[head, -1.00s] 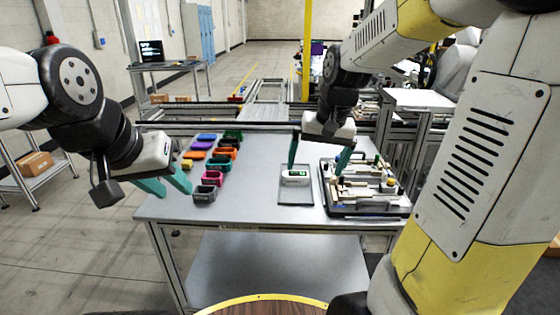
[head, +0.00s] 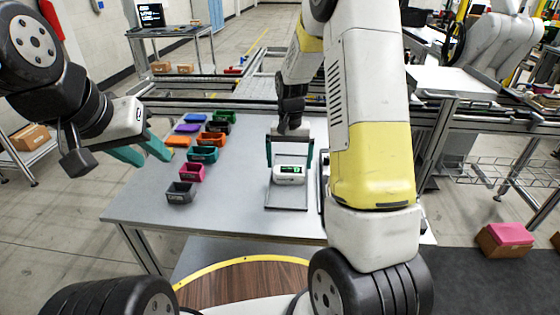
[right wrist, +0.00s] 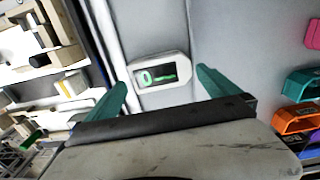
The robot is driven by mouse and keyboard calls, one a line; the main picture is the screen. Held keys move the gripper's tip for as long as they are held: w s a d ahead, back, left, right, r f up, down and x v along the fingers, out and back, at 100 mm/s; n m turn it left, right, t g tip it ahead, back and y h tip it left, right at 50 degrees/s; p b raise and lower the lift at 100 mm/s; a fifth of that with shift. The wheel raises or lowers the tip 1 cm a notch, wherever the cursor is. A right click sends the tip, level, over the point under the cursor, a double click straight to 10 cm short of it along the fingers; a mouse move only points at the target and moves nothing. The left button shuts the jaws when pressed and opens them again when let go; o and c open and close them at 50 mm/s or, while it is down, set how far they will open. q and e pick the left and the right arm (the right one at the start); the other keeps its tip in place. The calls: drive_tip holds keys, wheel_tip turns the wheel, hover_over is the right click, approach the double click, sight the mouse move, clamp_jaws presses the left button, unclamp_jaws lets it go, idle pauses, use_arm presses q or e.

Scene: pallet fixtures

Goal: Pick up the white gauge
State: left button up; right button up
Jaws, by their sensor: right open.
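The white gauge (head: 289,174), with a small dark display showing green marks, lies on a grey tray (head: 287,207) on the table. It also shows in the right wrist view (right wrist: 158,74), beyond and between the fingertips. My right gripper (head: 289,160) is open, with its two teal fingers pointing down around the gauge's far side; it also shows in the right wrist view (right wrist: 165,86). Nothing is between its fingers in contact that I can see. My left gripper (head: 150,158) is open and empty, left of the table's bins.
Several coloured bins, including a grey one (head: 181,192) and a pink one (head: 191,173), stand left of the tray. The table front (head: 230,222) is clear.

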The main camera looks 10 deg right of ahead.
sight(289, 170)
wheel_tip(289, 170, down, 4)
drive_tip(key=shift+a+f, duration=0.1)
drive_tip(key=c, duration=1.3)
drive_tip(key=shift+r, duration=0.25)
